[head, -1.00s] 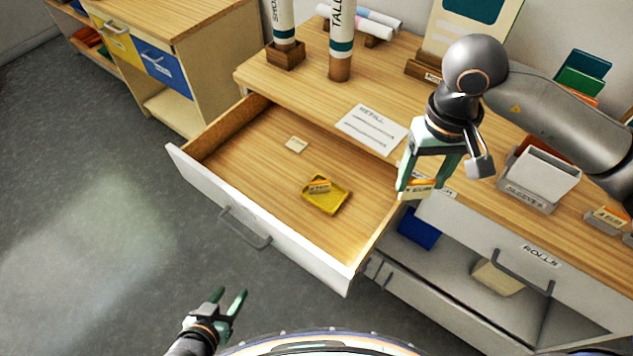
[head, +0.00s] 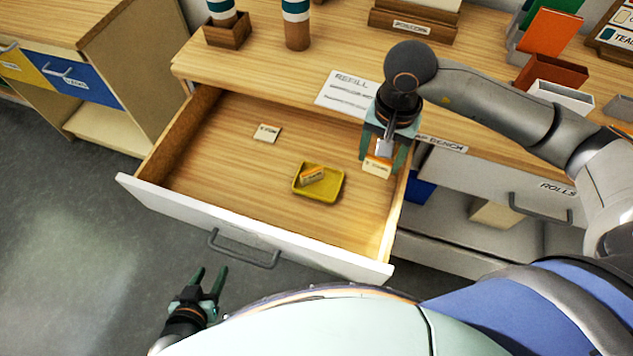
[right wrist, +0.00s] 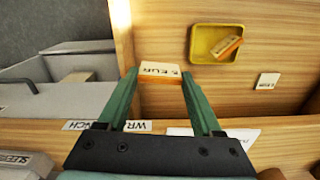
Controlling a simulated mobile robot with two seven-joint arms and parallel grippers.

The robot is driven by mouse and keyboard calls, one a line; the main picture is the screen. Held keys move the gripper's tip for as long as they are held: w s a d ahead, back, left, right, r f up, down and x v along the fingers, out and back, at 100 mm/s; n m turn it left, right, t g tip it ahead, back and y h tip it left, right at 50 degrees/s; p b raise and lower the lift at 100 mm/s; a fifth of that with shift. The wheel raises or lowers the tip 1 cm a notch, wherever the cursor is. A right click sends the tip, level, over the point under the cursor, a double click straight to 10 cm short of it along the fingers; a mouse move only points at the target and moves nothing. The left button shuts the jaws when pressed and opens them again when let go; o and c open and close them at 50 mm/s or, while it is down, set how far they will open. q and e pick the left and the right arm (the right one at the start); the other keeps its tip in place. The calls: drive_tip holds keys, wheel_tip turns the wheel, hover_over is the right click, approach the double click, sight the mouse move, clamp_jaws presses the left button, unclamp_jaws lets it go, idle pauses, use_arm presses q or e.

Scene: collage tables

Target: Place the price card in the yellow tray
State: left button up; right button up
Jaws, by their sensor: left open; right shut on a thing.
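The price card (head: 377,166), cream with an orange part and dark lettering, is held between the fingers of my right gripper (head: 384,152). It also shows in the right wrist view (right wrist: 160,72), reading "EUR". In the head view the gripper is at the right side of the open drawer. The yellow tray (head: 331,195) lies in the drawer, left of and below the held card in the head view, and appears in the right wrist view (right wrist: 197,56). A similar card (head: 312,175) is in the tray. My left gripper (head: 208,283) is open and empty, low in front of the drawer.
The open drawer (head: 240,155) has a pale front and wooden sides. A small cream card (head: 267,133) lies flat on its floor. A "REFILL" sheet (head: 346,92) lies on the bench behind. The drawer floor around the tray is mostly clear.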

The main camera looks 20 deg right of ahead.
drive_tip(key=m, duration=0.2)
drive_tip(key=d+m, duration=0.1)
drive_tip(key=m, duration=0.1)
drive_tip(key=shift+s+r+m+b, duration=0.2)
drive_tip(key=shift+m+b, duration=0.1)
drive_tip(key=shift+b, duration=0.1)
drive_tip(key=r+m, duration=0.1)
drive_tip(key=m, duration=1.1)
hover_over(325, 185)
wheel_tip(325, 185, down, 8)
drive_tip(key=shift+s+a+r, duration=0.1)
drive_tip(key=shift+a, duration=0.05)
wheel_tip(325, 185, down, 3)
drive_tip(key=shift+f, duration=0.1)
